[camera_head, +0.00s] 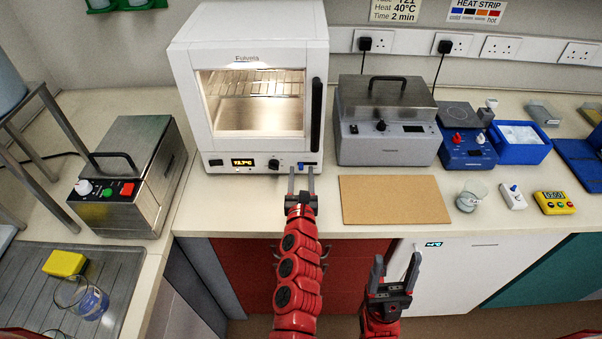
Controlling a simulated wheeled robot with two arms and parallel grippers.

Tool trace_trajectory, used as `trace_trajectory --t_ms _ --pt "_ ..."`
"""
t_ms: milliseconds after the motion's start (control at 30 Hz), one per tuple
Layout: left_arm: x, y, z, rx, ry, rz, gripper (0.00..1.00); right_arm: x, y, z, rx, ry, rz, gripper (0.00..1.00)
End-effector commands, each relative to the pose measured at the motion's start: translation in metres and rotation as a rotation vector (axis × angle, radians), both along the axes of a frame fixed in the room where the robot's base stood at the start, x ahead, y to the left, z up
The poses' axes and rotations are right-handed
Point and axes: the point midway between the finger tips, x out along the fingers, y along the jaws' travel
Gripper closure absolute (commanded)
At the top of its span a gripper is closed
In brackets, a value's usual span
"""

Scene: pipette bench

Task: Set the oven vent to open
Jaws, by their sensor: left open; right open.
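The oven (250,60) is a white box with a lit glass door, standing at the back of the bench. Its lower front panel has a display (243,162), a dark round knob (273,164) and a small blue control (302,164) at the right. I cannot tell which control is the vent or how it is set. My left gripper (301,175) is open, its two fingertips at the panel around the blue control; I cannot tell whether they touch it. My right gripper (395,274) is open and empty, low in front of the bench.
A brown board (394,200) lies right of my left gripper. A lidded grey bath (385,125) stands beside the oven. A steel box with coloured buttons (130,175) is at the left. A beaker (470,195) and yellow timer (554,203) stand at the right.

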Motion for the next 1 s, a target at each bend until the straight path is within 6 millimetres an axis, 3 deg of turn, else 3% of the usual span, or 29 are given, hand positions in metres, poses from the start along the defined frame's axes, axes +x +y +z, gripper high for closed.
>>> trace_trajectory --t_ms 400,433,700,1000 --pt "0.0091 0.0010 -0.0001 0.001 0.000 0.001 0.53 0.0000 0.0000 -0.0016 0.000 0.000 0.000 0.36" --pt "0.0091 0.0010 -0.0001 0.001 0.000 0.001 0.54 0.0000 0.0000 -0.0017 0.000 0.000 0.000 0.36" --pt "0.0090 0.0009 0.0001 0.001 0.000 0.001 1.00 0.0000 0.0000 -0.0016 0.000 0.000 0.000 0.36" --pt "0.0090 0.0009 0.0001 0.001 0.000 0.002 1.00 0.0000 0.0000 -0.0017 0.000 0.000 0.000 0.36"
